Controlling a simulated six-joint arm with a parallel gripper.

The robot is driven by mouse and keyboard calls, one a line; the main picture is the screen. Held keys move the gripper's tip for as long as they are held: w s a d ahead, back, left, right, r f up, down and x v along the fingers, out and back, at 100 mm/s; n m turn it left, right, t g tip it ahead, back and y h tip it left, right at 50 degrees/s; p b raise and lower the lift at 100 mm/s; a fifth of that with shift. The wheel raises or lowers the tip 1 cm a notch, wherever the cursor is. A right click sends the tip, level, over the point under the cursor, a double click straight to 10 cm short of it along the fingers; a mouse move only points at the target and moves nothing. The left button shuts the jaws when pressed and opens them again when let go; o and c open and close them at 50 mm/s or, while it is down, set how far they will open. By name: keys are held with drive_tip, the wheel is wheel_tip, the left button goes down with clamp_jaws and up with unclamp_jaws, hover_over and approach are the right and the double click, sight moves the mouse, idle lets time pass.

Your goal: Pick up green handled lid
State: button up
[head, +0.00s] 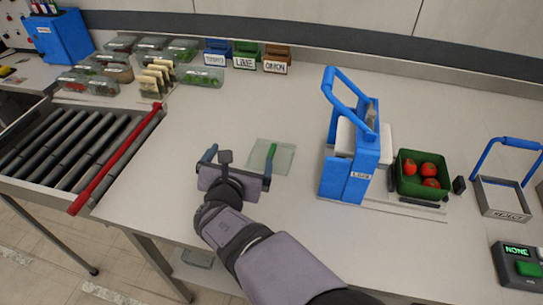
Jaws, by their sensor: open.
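The green handled lid (284,159) is a clear, flat, squarish pane with a green bar handle (271,152). It lies on the pale table near the middle of the head view. My gripper (238,162) is just left of the lid, over the table. Its two blue-tipped fingers are spread wide, with nothing visible between them. The right finger is close to the lid's left edge; I cannot tell whether they touch. My gripper and wrist may hide a little of the lid's near left side.
A blue machine (350,170) with a raised handle stands right of the lid, beside a green crate (410,187) of red tomatoes. A tray marked REJECT (503,213) is far right. A roller conveyor with a red bar (115,163) is left. Filled clear containers (205,78) stand behind.

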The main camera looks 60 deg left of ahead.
drive_tip(key=w+d+f, duration=0.1)
drive_tip(key=w+d+f+t+h, duration=0.1)
drive_tip(key=d, duration=0.1)
drive_tip(key=w+d+f+t, duration=0.1)
drive_tip(key=shift+w+d+f+h+p, duration=0.2)
drive_tip(key=shift+d+h+p, duration=0.1)
drive_tip(key=shift+d+h, duration=0.1)
drive_tip(key=shift+r+p+x, duration=0.2)
drive_tip(key=shift+p+x, duration=1.1)
drive_tip(key=shift+x, duration=1.7)
drive_tip(key=shift+w+a+f, duration=0.25)
drive_tip(key=shift+w+a, duration=0.1)
drive_tip(key=shift+a, duration=0.3)
drive_tip(key=c, duration=0.6)
